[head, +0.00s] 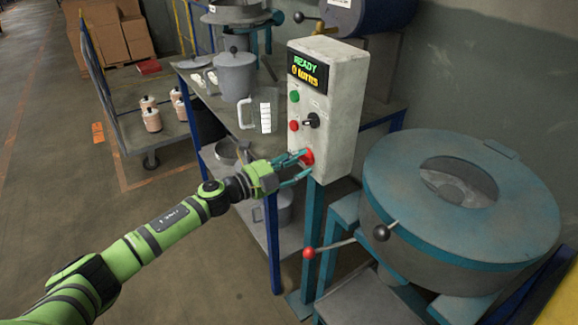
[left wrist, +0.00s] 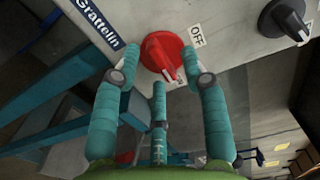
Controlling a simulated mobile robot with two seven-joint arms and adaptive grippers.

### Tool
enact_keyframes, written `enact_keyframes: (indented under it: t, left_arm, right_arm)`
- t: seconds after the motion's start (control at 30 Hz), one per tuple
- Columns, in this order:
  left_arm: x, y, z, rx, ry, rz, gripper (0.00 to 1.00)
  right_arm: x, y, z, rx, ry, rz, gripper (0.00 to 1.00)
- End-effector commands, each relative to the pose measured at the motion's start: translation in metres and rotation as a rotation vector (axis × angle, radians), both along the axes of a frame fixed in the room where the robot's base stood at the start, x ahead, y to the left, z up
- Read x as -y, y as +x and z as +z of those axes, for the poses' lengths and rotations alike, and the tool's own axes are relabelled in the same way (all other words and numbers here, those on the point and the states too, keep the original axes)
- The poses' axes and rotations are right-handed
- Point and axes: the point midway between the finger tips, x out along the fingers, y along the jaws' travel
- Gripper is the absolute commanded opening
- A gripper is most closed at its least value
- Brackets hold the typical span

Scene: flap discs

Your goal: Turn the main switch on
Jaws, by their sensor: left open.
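The main switch (head: 307,157) is a red rotary knob low on the front of the grey control box (head: 338,130). In the left wrist view the red knob (left wrist: 164,54) shows large, with a pale pointer mark and an "OFF" label (left wrist: 197,36) beside it. My left gripper (head: 300,164) is open, its teal fingers on either side of the knob; in the left wrist view the fingertips (left wrist: 162,78) flank its lower part. I cannot tell whether they touch it. The box's display (head: 306,71) reads "READY 0 turns". My right gripper is not in view.
A black knob (head: 311,121), a red button (head: 293,126) and a green button (head: 294,97) sit above the switch. A round teal machine (head: 520,225) with a ball-ended lever (head: 308,252) stands right. A shelf with a jug (head: 265,108) and pot (head: 235,75) is behind.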

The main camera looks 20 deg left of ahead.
Motion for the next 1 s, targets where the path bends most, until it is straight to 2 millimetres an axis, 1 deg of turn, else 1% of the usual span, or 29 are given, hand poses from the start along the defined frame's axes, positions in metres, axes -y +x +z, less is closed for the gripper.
enact_keyframes:
  t: [0.17,0.4,0.6,0.8,1.0]
  left_arm:
    - [-0.014,-0.017,-0.002,-0.004,0.002,0.002,0.44]
    - [-0.044,-0.057,-0.003,-0.005,0.001,0.002,0.44]
    - [-0.063,-0.081,-0.002,-0.004,0.002,0.0,0.44]
    - [-0.071,-0.092,-0.001,-0.001,0.001,-0.001,0.44]
    - [-0.073,-0.094,0.001,0.001,0.002,-0.001,0.44]
  right_arm:
    - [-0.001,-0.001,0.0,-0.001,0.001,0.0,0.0]
    - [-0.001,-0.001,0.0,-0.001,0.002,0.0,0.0]
    - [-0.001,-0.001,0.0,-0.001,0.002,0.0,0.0]
    - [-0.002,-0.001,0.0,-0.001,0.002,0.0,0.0]
    - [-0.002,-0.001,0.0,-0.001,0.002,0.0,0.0]
